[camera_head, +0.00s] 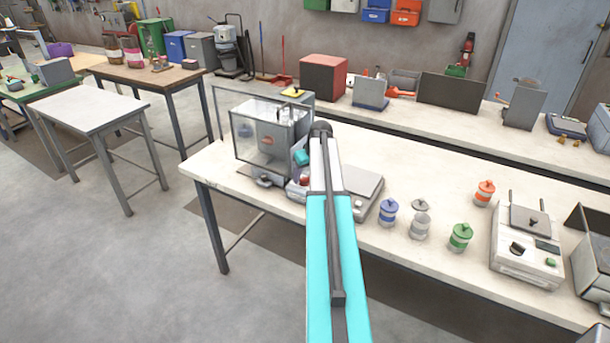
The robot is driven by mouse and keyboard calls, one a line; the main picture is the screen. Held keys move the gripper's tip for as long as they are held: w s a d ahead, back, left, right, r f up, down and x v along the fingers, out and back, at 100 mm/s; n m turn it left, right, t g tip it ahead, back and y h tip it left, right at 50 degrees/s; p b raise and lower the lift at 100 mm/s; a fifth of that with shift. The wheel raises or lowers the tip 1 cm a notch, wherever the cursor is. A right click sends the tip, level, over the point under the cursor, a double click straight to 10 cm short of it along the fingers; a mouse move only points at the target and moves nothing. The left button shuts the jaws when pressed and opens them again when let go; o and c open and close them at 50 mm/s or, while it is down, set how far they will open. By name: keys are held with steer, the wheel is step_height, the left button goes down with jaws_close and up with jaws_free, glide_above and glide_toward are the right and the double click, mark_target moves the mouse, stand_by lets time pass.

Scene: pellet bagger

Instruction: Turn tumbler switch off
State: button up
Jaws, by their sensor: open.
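My cyan and white arm rises from the bottom middle and ends at a dark round joint over the front table (430,165). I cannot make out my gripper; the arm hides the area behind it. A grey machine in a clear-walled box (247,147) stands at the table's left end, left of the arm. A small teal part (302,158) shows beside the arm; I cannot tell what it belongs to. No tumbler switch can be made out for certain; the machine's right side is partly covered by my arm.
A flat grey scale-like device (362,190) lies right of the arm. Blue (388,212), grey (420,226), green (460,237) and orange (485,193) lidded jars stand nearby. A white machine (525,258) stands farther right. Floor left of the table is clear.

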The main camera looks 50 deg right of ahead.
steer(key=shift+w+f, duration=0.1)
steer(key=shift+f, duration=0.25)
